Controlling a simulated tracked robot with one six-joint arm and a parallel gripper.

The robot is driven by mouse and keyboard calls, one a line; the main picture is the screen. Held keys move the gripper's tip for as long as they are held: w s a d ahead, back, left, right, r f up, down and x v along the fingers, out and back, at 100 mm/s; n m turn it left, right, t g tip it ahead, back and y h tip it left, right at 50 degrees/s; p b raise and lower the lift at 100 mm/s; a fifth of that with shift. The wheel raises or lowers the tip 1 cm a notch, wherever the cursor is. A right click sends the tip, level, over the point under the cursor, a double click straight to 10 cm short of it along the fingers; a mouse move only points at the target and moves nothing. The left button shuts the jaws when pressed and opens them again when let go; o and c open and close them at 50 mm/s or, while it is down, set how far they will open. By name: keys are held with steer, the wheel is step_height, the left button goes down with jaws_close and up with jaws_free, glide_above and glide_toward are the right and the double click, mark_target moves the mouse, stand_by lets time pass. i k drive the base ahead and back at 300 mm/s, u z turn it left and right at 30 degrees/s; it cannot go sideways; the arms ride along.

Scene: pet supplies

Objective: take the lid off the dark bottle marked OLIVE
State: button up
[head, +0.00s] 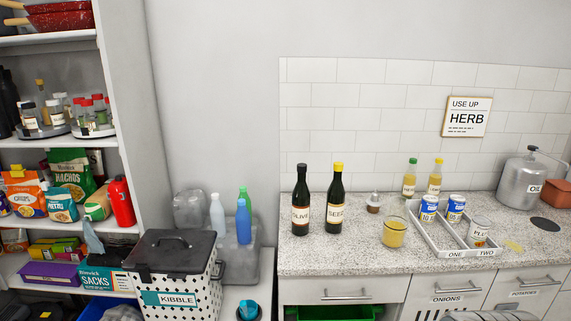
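The dark bottle marked OLIVE (301,222) stands upright on the speckled counter, near its left end. Its dark lid (302,171) is on its top. A second dark bottle (336,192) stands close to its right, with a yellow lid and a label that seems to read BEER or similar. My gripper is not in view.
The counter (350,258) is clear in front of the bottles. A KIBBLE bin (178,299) stands left.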

mark_target(302, 168)
steer(key=u, duration=0.35)
steer(key=i, duration=0.6)
steer(key=u, duration=0.75)
steer(key=i, duration=0.65)
steer(key=u, duration=0.4)
